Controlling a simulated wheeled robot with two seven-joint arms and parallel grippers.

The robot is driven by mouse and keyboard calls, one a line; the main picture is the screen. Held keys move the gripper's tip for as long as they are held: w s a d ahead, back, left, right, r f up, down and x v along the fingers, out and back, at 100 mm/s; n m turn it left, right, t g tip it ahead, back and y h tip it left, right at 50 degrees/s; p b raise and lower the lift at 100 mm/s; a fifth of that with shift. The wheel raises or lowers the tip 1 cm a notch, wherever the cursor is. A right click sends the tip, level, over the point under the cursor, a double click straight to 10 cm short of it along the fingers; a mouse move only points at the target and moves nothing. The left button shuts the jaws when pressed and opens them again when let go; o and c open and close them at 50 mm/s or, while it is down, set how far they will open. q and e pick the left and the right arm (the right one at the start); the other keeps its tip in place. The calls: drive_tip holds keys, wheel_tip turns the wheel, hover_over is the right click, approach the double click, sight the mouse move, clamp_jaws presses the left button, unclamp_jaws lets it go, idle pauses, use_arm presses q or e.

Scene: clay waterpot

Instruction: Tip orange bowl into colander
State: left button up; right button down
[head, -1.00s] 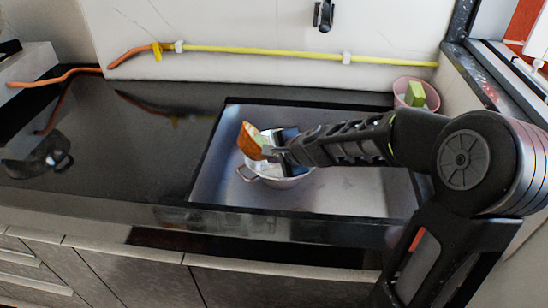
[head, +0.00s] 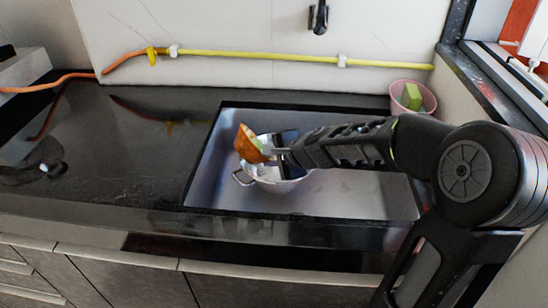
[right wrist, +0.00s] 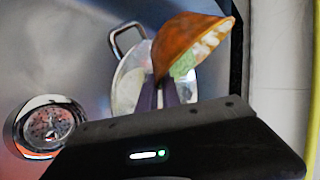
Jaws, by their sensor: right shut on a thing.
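The orange bowl (head: 249,144) is tilted on its side above the colander in the sink. My right gripper (head: 270,151) is shut on the bowl's edge. In the right wrist view the bowl (right wrist: 188,42) shows pale and green contents inside, near the two fingers (right wrist: 160,92). The silver colander (head: 284,184) stands in the sink below, with a loop handle at its left. It also shows in the right wrist view (right wrist: 126,82), partly hidden by the bowl and fingers. My left gripper is not in view.
The sink basin (head: 350,195) has free room around the colander. A drain (right wrist: 47,127) shows in the right wrist view. A pink bucket with a green sponge (head: 412,97) stands at the back right. A dark pot (head: 42,163) is on the left counter.

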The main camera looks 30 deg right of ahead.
idle(0.3)
drive_tip(key=shift+d+f+b, duration=0.1)
drive_tip(key=shift+b, duration=0.5)
drive_tip(key=shift+m+y+b, duration=0.3)
drive_tip(key=shift+y+b, duration=0.3)
drive_tip(key=shift+b, duration=0.05)
drive_tip(key=shift+r, duration=0.2)
drive_tip(key=shift+d+m+y+b, duration=0.25)
drive_tip(key=shift+y+b, duration=0.25)
drive_tip(key=shift+b, duration=0.65)
drive_tip(key=shift+t, duration=0.3)
